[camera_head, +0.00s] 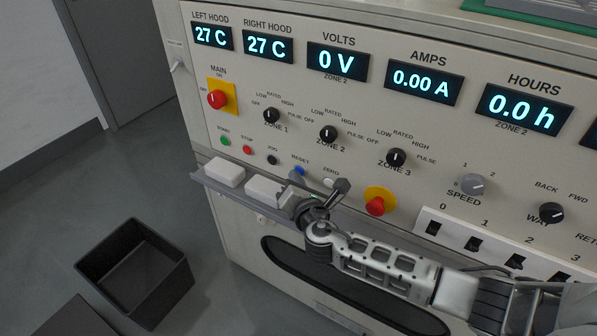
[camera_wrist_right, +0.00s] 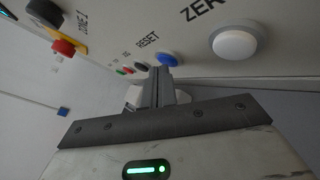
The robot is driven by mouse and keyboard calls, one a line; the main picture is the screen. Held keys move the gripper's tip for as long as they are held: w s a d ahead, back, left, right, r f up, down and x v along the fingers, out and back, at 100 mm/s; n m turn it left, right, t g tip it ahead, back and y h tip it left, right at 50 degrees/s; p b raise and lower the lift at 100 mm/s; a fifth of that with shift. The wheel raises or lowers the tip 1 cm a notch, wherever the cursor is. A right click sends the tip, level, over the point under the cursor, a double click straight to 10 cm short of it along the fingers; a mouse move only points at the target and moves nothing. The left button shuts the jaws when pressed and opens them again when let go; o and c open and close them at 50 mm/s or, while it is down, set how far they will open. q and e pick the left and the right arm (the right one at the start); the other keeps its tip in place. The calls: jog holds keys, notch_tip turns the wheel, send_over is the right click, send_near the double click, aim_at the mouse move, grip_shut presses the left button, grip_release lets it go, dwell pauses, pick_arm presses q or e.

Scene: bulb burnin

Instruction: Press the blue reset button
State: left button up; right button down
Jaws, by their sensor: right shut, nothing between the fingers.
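The blue reset button (camera_head: 299,171) sits on the cream panel under the RESET label, between the black JOG button (camera_head: 272,160) and the white ZERO button (camera_head: 328,182). The blue button also shows in the wrist view (camera_wrist_right: 167,59). My right gripper (camera_head: 294,180) is shut and empty, its fingertips just below the blue button. In the wrist view my shut fingertips (camera_wrist_right: 157,72) overlap the button's lower edge; I cannot tell whether they touch it. My left gripper is out of view.
A grey ledge (camera_head: 222,186) with white blocks (camera_head: 225,172) runs below the buttons. A red stop knob on a yellow base (camera_head: 376,205) is to the right. Zone knobs and lit displays are above. A black bin (camera_head: 140,270) stands on the floor at left.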

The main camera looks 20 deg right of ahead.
jog(key=shift+d, duration=0.15)
dwell(0.3)
jog(key=shift+s+a, duration=0.45)
jog(key=shift+a, duration=0.25)
jog(key=shift+s+a+p, duration=0.3)
jog(key=shift+s+a, duration=0.5)
jog(key=shift+a, duration=0.2)
jog(key=shift+s+a+p, duration=0.3)
jog(key=shift+s+a, duration=0.45)
jog(key=shift+a, duration=0.2)
